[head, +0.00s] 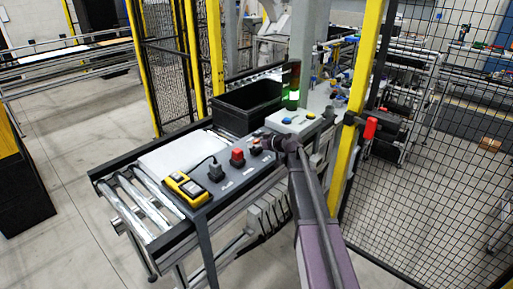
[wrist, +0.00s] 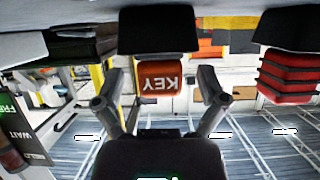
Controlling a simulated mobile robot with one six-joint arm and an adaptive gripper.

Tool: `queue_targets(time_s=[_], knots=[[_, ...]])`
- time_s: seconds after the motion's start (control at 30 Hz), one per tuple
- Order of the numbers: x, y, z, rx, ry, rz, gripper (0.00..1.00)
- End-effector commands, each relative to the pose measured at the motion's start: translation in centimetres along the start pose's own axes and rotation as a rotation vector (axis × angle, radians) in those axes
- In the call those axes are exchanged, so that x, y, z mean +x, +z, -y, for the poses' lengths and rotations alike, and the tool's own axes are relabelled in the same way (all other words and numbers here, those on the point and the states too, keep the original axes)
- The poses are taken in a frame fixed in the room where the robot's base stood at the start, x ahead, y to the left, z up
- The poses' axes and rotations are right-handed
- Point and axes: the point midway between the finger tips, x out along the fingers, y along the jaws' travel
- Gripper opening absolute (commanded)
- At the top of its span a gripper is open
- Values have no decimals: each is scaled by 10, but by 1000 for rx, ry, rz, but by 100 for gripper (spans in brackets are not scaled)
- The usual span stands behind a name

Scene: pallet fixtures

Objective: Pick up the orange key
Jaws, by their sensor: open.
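The orange key shows in the wrist view as an orange block (wrist: 166,79) marked "KEY", with the letters upside down. A black part lies above it in the picture. My gripper (wrist: 160,92) is open, with one finger on each side of the orange block in the picture. Gaps show between the block and both fingers, and nothing is held. In the head view my gripper (head: 287,144) is over the right end of the grey panel (head: 225,182). I cannot make out the key clearly there.
The panel also carries a yellow handheld device (head: 186,189), a black plug (head: 215,171) and a red knob (head: 237,157), apparently the red ribbed part (wrist: 288,77) in the wrist view. A black bin (head: 247,108) and white button box (head: 292,121) stand behind. A yellow post (head: 353,130) is close right.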

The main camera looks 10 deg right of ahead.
Motion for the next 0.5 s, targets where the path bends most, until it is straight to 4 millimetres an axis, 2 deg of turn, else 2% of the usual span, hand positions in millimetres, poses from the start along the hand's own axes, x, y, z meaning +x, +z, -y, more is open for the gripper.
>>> queue_targets(time_s=[0.17, 0.43, 0.47, 0.5], knots=[[0, 0, 0, 0, 0, 0, 91], [0, 0, 0, 0, 0, 0, 11], [0, 0, 0, 0, 0, 0, 6], [0, 0, 0, 0, 0, 0, 6]])
